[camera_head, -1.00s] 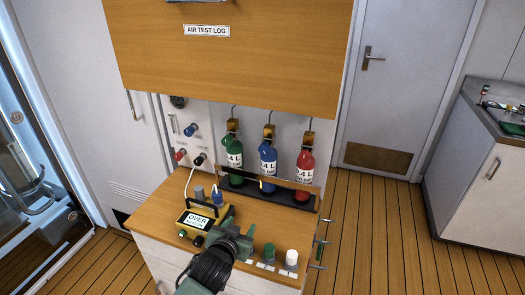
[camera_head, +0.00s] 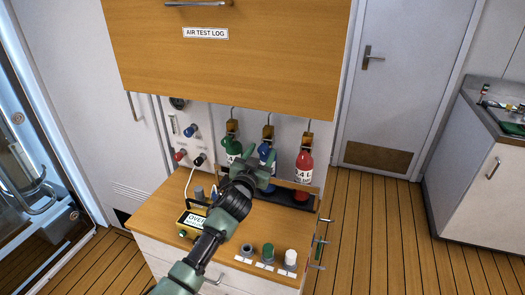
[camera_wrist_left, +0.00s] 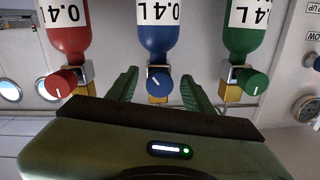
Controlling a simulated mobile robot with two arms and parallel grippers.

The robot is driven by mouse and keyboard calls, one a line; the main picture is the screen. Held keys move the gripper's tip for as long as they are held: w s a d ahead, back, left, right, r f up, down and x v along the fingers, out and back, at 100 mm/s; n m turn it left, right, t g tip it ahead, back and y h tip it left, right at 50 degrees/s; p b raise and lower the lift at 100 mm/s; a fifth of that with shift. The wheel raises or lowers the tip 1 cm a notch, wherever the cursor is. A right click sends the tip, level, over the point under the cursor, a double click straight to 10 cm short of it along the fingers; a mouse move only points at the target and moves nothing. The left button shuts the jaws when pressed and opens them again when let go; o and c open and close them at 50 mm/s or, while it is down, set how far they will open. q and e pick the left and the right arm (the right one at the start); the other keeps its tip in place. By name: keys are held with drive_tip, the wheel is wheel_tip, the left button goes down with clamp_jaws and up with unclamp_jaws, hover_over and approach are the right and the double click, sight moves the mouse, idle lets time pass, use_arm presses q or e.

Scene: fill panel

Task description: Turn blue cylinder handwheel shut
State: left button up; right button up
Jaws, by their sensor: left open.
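The blue cylinder (camera_head: 264,151) stands between a green and a red one in the rack and is mostly hidden by my left gripper (camera_head: 261,163) in the head view. In the left wrist view, which is upside down, the blue cylinder (camera_wrist_left: 158,40) is in the middle, with its blue handwheel (camera_wrist_left: 159,86) on a brass valve. The handwheel has a slanted white mark. My left gripper (camera_wrist_left: 159,90) is open, one finger on each side of the handwheel, with visible gaps. I cannot tell how deep the fingers reach. My right gripper is not in view.
The green cylinder (camera_head: 232,149) and red cylinder (camera_head: 304,165) stand close on either side, with their own handwheels, red (camera_wrist_left: 61,84) and green (camera_wrist_left: 252,82). A yellow meter (camera_head: 190,218) and several capped items sit on the counter. A wooden cabinet (camera_head: 230,60) overhangs the cylinders.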

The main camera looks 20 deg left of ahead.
use_arm(q)
drive_tip(key=shift+w, duration=0.5)
